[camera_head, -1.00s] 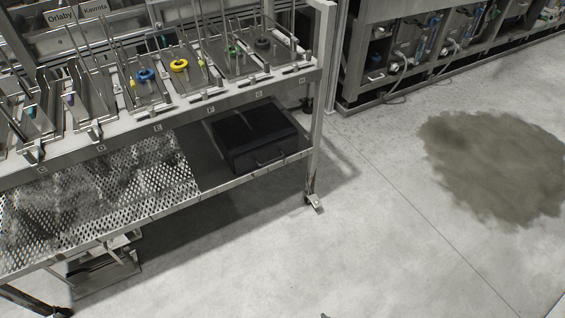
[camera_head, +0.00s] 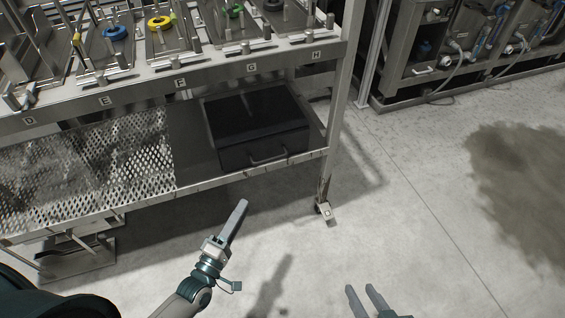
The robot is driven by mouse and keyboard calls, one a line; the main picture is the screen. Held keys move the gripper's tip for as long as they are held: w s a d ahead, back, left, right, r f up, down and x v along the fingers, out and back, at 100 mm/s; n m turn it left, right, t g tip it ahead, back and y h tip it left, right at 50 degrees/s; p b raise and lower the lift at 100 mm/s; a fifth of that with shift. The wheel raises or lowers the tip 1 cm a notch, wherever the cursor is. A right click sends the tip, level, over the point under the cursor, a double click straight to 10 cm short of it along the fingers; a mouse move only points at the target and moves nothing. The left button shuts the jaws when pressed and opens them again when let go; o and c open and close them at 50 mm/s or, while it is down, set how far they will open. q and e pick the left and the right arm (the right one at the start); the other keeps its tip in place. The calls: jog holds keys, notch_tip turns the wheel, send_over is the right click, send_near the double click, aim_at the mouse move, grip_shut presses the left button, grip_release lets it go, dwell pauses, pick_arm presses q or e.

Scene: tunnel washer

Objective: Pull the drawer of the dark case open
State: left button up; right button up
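The dark case (camera_head: 253,112) sits on the right end of the rack's lower shelf. Its drawer front (camera_head: 235,156) faces me and looks shut, with a thin bar handle (camera_head: 268,160) low on it. My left gripper (camera_head: 240,206) is below and in front of the shelf, apart from the handle, pointing up toward the case. Its fingers overlap in this view, so I cannot tell whether it is open. My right gripper (camera_head: 361,289) is at the bottom edge, right of the left one, with its two fingers apart and nothing between them.
The shelf's front rail (camera_head: 225,179) runs just below the case. A rack leg (camera_head: 333,150) with a caster foot (camera_head: 326,211) stands right of it. The floor in front is clear, with a dark stain (camera_head: 520,190) at right.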

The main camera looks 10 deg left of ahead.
pick_arm(q)
jog(key=shift+s+r, duration=0.1)
jog(key=shift+w, duration=0.2)
